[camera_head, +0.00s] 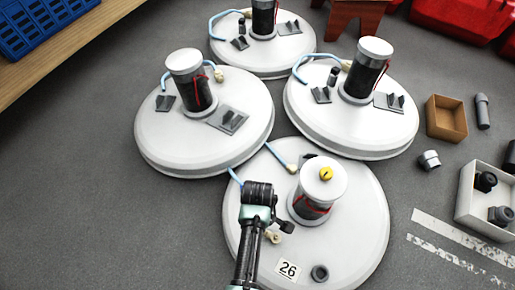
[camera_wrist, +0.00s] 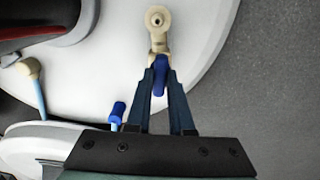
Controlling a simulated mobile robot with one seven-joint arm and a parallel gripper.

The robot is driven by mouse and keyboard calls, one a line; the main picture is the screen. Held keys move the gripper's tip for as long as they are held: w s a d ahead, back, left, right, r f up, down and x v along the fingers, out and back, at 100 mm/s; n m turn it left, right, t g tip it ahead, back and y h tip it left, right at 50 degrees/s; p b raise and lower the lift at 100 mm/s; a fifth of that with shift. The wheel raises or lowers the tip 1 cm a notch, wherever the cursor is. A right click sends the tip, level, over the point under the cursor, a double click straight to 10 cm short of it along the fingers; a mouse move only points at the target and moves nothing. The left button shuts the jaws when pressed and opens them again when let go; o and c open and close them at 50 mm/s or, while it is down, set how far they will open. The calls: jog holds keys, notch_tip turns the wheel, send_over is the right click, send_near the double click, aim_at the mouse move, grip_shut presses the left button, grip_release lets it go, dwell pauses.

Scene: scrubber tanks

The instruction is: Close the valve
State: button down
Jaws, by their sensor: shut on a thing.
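The valve (camera_head: 272,238) is a small beige fitting on the lid of the near white tank (camera_head: 355,225), the one with the number 26 label. In the wrist view the valve's beige body (camera_wrist: 158,22) has a round port, and its blue handle (camera_wrist: 160,78) points down toward my gripper. My gripper (camera_wrist: 161,72) is shut on the blue handle, with a dark finger on each side. In the head view my arm's end hides part of the valve, and the handle cannot be made out.
A dark column (camera_head: 312,205) with a white cap and yellow knob rises right of the valve. Three more tanks stand behind, with pale blue hoses. A cardboard box (camera_head: 445,118) and a white bin (camera_head: 463,195) of fittings are at right. Grey floor is clear at left.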

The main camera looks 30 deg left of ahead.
jog(key=shift+r+m+p, duration=0.15)
jog(key=shift+m+p, duration=0.15)
jog(key=shift+p, duration=0.05)
jog(key=m+p, duration=0.2)
jog(key=p, duration=0.1)
jog(key=shift+r+m, duration=0.1)
jog(key=shift+m, duration=0.3)
jog(key=m+p, duration=0.2)
jog(key=m, duration=0.2)
jog(key=shift+m, duration=0.3)
jog(key=m+p, duration=0.2)
jog(key=m, duration=0.2)
jog(key=shift+f, duration=0.2)
jog(key=shift+m+p, duration=0.35)
jog(key=shift+m, duration=1.75)
jog(key=c, duration=0.8)
grip_release()
jog(key=shift+f, duration=0.1)
